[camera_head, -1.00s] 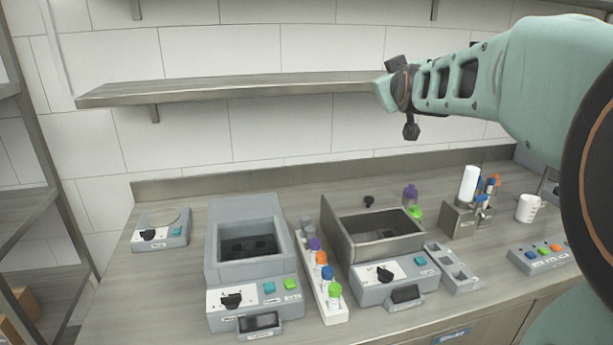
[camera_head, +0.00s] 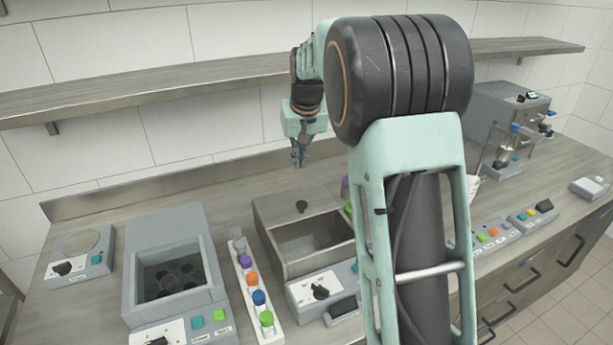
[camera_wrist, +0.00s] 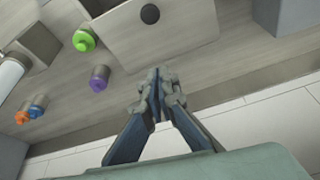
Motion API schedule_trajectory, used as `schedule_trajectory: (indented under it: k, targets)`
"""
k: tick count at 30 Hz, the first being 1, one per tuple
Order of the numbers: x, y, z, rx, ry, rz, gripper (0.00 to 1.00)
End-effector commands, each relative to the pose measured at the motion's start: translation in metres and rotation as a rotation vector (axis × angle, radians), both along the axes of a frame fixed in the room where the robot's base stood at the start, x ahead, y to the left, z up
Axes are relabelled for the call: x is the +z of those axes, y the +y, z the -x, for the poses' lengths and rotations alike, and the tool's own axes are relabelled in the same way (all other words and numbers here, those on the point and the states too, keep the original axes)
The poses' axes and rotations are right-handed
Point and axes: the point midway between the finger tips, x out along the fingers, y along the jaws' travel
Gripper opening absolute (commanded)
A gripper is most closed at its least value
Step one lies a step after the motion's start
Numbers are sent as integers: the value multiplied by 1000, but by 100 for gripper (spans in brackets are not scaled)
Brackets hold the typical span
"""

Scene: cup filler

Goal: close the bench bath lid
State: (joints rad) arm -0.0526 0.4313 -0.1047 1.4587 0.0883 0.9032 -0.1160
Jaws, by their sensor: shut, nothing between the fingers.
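The bench bath (camera_head: 322,286) is a grey box with an open metal basin and a dial on its front. Its lid (camera_head: 275,203) is a flat grey-brown panel with a black knob (camera_head: 301,206), at the rear of the basin. The front of the basin is uncovered; I cannot tell the lid's exact tilt. My gripper (camera_head: 299,162) points down behind and above the knob, shut and empty, apart from the lid. In the wrist view the lid (camera_wrist: 185,22) and its knob (camera_wrist: 149,14) are at the top, beyond my fingertips (camera_wrist: 160,88).
A tube rack (camera_head: 243,275) with coloured caps stands left of the bath, beside another grey bath (camera_head: 140,235). Purple (camera_wrist: 99,78) and green-capped (camera_wrist: 84,40) bottles stand close to the lid. A wall shelf (camera_head: 150,85) runs behind my arm.

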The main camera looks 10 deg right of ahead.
Motion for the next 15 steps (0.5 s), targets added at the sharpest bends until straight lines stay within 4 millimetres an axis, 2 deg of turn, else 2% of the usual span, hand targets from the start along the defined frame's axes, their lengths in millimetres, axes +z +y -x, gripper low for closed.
schedule_trajectory:
  k: [5, 15]
  targets:
    - [-19, 1, -5, 0, 7, -1, 0]
    - [-87, 1, -30, 1, 7, 1, 0]
